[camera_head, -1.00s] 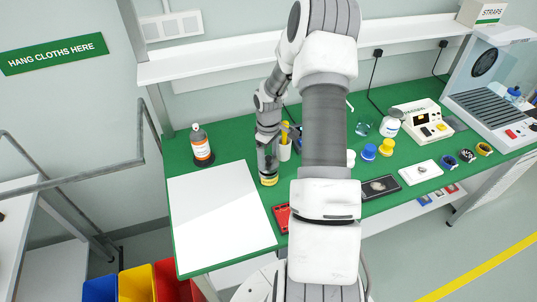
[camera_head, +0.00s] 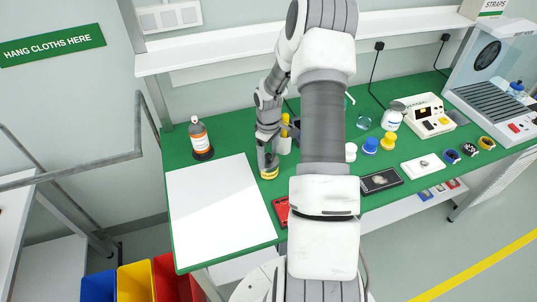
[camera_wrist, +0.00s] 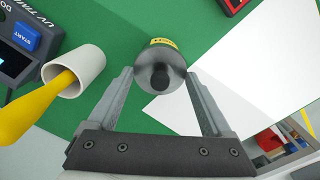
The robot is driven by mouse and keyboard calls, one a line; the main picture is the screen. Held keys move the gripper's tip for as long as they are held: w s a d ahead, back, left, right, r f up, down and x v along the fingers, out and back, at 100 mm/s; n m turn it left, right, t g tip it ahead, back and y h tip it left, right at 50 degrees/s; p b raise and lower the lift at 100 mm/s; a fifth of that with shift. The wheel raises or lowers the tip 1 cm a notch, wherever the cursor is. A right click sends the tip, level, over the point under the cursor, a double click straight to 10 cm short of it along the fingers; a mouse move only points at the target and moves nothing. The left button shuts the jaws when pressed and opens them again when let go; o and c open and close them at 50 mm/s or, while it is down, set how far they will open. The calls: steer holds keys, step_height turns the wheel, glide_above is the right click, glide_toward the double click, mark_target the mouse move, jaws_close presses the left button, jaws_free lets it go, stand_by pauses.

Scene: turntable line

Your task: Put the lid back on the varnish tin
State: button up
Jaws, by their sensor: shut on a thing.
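My gripper (camera_wrist: 158,74) is shut on a dark grey round lid (camera_wrist: 160,58) with a black knob, one finger on each side. A strip of yellow label from the varnish tin (camera_wrist: 165,42) shows just beyond the lid. In the head view the tin (camera_head: 269,174) is a small yellow-banded can standing on the green bench beside the white sheet, directly under my gripper (camera_head: 267,165). The lid is hard to make out there between the fingers. I cannot tell whether it is seated on the tin or just above it.
A white cup (camera_wrist: 82,72) with a yellow-handled tool stands close left of my gripper in the wrist view, near a timer box (camera_wrist: 25,45). An orange-labelled bottle (camera_head: 201,140) stands behind the white sheet (camera_head: 215,210). A red item (camera_head: 281,210) lies near the front.

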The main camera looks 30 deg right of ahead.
steer(key=shift+c, duration=0.2)
stand_by(0.5)
jaws_close()
steer(key=shift+s+a+f, duration=0.15)
steer(key=shift+s+a, duration=0.1)
steer(key=shift+s, duration=0.05)
stand_by(0.3)
steer(key=shift+d, duration=0.1)
stand_by(0.4)
steer(key=o, duration=1)
jaws_free()
steer(key=shift+w+r, duration=0.15)
steer(key=shift+r, duration=0.1)
steer(key=shift+o, duration=0.2)
steer(key=shift+r, duration=0.1)
